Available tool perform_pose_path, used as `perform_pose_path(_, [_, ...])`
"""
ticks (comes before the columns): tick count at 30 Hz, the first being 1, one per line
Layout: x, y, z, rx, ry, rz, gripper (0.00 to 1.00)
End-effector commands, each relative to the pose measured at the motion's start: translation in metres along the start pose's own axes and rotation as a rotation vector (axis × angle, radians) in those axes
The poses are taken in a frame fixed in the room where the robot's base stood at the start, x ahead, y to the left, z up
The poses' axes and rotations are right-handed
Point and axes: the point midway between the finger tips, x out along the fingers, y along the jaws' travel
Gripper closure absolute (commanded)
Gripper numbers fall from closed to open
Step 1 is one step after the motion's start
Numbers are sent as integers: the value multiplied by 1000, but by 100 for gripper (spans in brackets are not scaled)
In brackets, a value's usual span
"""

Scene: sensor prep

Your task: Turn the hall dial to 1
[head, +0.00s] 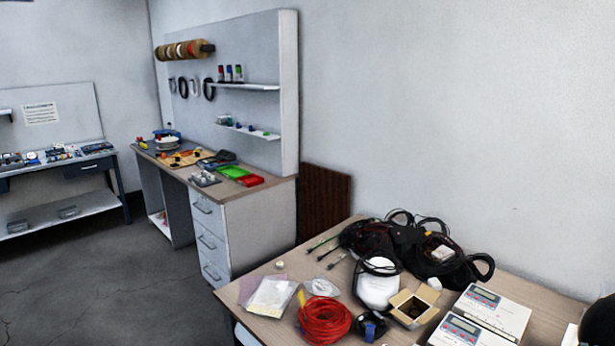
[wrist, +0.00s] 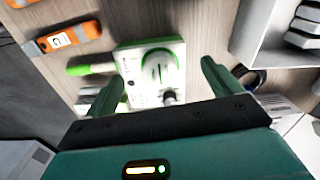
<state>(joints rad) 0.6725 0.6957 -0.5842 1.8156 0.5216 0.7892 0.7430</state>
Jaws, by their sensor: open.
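In the wrist view a white box with green edges (wrist: 128,62) lies on a wood-grain surface. It carries a round white dial (wrist: 160,68) with a green pointer line standing nearly upright in the picture. I take this for the hall dial; its markings are too small to read. A small dark knob (wrist: 170,96) sits below the dial. My gripper (wrist: 162,70) is open, its two green fingers on either side of the dial, apart from it as far as I can see. The head view shows neither my gripper nor a clear sight of this dial.
In the wrist view, a green-handled tool (wrist: 90,69) and an orange device (wrist: 68,38) lie left of the box. A white tray (wrist: 262,40) stands at the right. The head view shows a bench with cables (head: 425,250), red wire (head: 325,320) and white meters (head: 490,310).

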Motion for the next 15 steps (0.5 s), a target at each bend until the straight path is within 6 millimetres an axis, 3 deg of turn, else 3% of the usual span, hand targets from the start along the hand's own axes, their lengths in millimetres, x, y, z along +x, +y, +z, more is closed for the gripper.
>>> perform_pose_path(15, [-13,-1,0,-1,1,-2,9])
